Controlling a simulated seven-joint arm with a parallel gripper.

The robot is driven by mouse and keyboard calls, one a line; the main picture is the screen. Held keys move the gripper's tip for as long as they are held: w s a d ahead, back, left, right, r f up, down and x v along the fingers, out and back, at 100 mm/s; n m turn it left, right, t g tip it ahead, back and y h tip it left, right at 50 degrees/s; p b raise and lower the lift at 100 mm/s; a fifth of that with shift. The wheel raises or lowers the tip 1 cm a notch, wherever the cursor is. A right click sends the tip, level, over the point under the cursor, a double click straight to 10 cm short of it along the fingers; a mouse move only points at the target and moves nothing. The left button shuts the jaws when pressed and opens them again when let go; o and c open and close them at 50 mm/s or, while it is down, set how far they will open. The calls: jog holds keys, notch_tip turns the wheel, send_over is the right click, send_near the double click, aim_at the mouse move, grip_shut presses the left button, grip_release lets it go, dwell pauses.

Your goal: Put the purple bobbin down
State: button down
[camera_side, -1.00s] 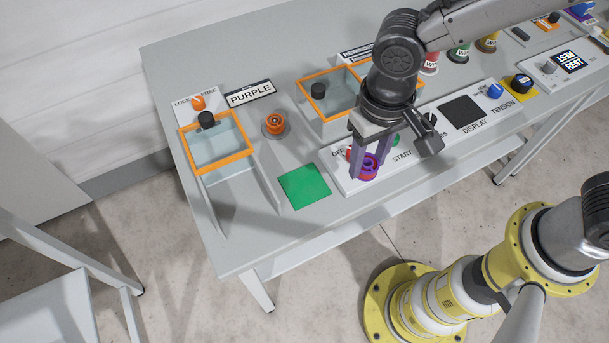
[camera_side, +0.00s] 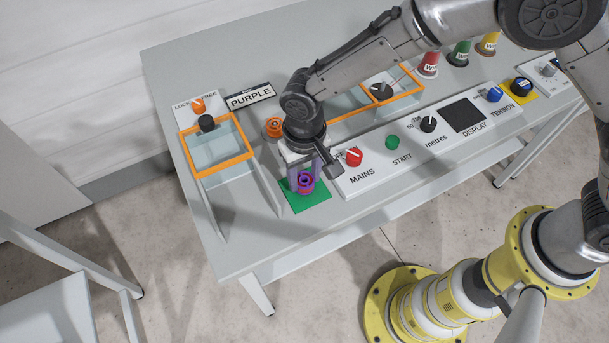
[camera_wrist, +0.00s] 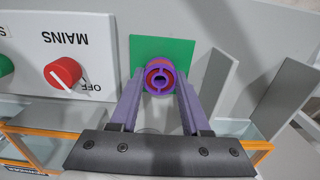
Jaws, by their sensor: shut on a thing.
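The purple bobbin (camera_side: 305,181), with red on it, is between the fingers of my gripper (camera_side: 302,178) in the side view. My gripper is shut on it. In the wrist view the bobbin (camera_wrist: 160,76) is held between the two purple-grey fingertips (camera_wrist: 160,84), its round open end facing the camera. The green square (camera_side: 315,199) on the table lies directly below or behind the bobbin, and it also shows in the wrist view (camera_wrist: 185,50). I cannot tell whether the bobbin touches it.
The control panel with the red MAINS knob (camera_side: 354,156) is close right of my gripper. An orange bobbin (camera_side: 272,126) stands behind it. An orange-rimmed bin (camera_side: 185,151) is to the left, near a PURPLE sign (camera_side: 250,96).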

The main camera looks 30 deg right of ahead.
jog(key=shift+f, duration=0.35)
jog(key=shift+f, duration=0.15)
jog(key=shift+c, duration=1.8)
grip_release()
notch_tip(320, 180, up, 12)
jog(key=shift+r, duration=0.2)
